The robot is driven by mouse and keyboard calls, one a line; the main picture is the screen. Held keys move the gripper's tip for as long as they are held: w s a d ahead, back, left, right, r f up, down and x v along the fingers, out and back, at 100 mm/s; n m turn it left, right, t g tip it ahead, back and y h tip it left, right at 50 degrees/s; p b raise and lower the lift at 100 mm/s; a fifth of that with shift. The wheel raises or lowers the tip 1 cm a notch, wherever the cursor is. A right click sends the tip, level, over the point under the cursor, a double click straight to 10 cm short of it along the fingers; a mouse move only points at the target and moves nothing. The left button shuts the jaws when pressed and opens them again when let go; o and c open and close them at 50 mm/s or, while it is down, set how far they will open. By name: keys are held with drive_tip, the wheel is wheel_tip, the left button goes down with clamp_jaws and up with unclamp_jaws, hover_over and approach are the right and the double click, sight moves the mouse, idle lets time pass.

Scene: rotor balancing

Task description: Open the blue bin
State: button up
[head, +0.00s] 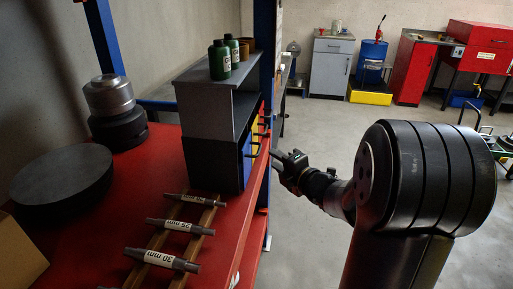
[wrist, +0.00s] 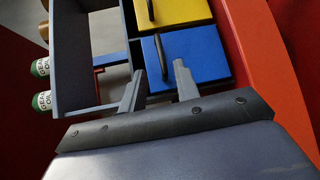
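The blue bin (wrist: 195,57) shows its flat front with a black bar handle in the wrist view. It looks closed in the grey cabinet. In the head view, the blue bin (head: 249,153) shows as a narrow strip at the cabinet's near end. My gripper (wrist: 160,72) is open and empty, one finger on each side of the lower end of the blue bin's handle. I cannot tell whether either finger touches the handle. In the head view my gripper (head: 277,156) is just right of the bin fronts, partly hidden by my own arm.
A yellow bin (wrist: 182,10) adjoins the blue one. The grey cabinet (head: 205,105) stands on the red bench (head: 215,222), with green oil bottles (head: 219,60) on top. Labelled shafts (head: 170,225) lie on a rack nearby. The floor right of the bench is open.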

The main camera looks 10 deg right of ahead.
sight(260, 148)
drive_tip(key=x, duration=0.9)
drive_tip(key=shift+p, duration=0.4)
clamp_jaws()
drive_tip(key=shift+f, duration=0.1)
